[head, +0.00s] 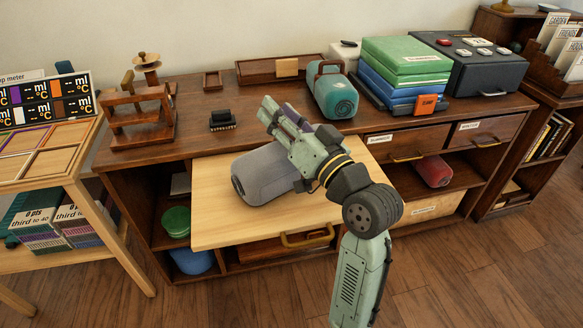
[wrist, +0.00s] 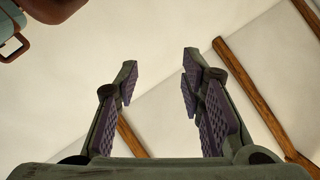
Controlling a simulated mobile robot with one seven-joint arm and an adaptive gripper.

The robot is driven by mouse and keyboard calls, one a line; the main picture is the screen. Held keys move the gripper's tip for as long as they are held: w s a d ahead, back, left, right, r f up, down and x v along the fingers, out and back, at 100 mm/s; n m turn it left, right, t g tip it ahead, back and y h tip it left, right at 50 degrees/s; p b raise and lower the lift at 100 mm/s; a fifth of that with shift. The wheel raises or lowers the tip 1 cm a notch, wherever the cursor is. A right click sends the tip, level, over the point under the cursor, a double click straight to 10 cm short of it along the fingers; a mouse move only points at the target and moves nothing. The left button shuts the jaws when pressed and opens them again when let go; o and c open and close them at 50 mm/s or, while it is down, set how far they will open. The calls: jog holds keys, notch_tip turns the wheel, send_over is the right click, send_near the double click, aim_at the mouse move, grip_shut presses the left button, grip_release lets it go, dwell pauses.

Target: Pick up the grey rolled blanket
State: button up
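The grey rolled blanket (head: 258,174) lies on a light wooden pull-out board (head: 225,225) in the head view. My forearm and wrist cover its right end. My gripper (head: 276,112) is above and behind the blanket in the picture, with its fingers pointing up and away from it. In the wrist view my gripper (wrist: 160,65) is open, with two purple-padded fingers well apart and nothing between them. The blanket does not show in the wrist view. I cannot tell how close my wrist is to the blanket.
A teal rolled bundle with brown straps (head: 332,92) stands on the cabinet top, right of my gripper. Green and blue boxes (head: 405,60) and a dark case (head: 465,62) are farther right. A wooden rack (head: 140,110) stands left. A red roll (head: 433,171) lies on a lower shelf.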

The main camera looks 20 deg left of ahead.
aim_at(289, 134)
jog(key=d+f+m+g+h, duration=0.1)
jog(key=d+f+m+h, duration=0.1)
jog(key=d+f, duration=0.6)
jog(key=p+x, duration=0.2)
jog(key=x, duration=0.7)
jog(key=shift+s+a+r, duration=0.1)
jog(key=shift+s+a, duration=0.05)
jog(key=shift+a, duration=0.05)
jog(key=shift+w+a, duration=0.3)
jog(key=shift+a, duration=0.1)
jog(key=shift+c, duration=0.5)
grip_shut()
